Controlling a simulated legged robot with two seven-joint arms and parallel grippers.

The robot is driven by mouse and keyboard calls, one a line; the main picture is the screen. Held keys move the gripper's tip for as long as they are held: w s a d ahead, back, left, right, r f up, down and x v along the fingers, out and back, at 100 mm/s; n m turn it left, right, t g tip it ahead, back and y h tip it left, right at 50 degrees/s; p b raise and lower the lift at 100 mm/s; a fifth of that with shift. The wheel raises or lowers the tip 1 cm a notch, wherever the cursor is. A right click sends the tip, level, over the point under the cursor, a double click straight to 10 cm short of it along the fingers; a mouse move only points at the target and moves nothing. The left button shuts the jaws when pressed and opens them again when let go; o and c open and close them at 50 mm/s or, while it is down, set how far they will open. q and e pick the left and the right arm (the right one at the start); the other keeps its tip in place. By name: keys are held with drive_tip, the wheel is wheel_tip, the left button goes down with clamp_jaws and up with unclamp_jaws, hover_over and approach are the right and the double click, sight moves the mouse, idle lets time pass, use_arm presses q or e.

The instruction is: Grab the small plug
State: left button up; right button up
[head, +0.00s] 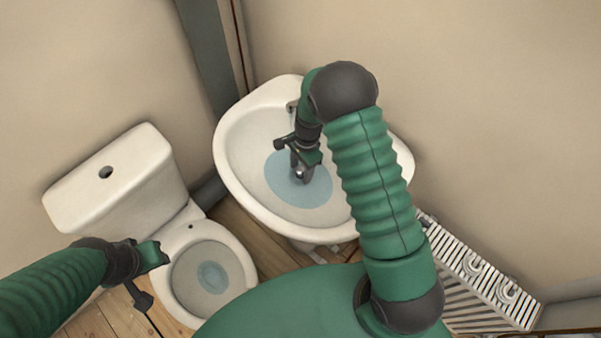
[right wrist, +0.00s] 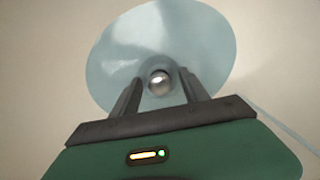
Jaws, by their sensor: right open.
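The small plug (right wrist: 159,82) is a shiny round metal piece in the water of the white sink. In the right wrist view it shows between the tips of my two dark fingers. My right gripper (right wrist: 160,88) is open, pointing down at it; I cannot tell whether the fingers touch it. In the head view, my right gripper (head: 302,172) is over the basin, and the plug is mostly hidden by it. My left gripper (head: 152,275) is over the toilet's left side, and its jaw state is unclear.
The white sink (head: 240,160) holds a round patch of bluish water (head: 318,193). A toilet with an open bowl (head: 235,262) and a cistern (head: 125,178) stands to the left. A white radiator (head: 478,268) is at the lower right. Walls close off the back.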

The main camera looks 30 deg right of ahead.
clamp_jaws()
idle(0.3)
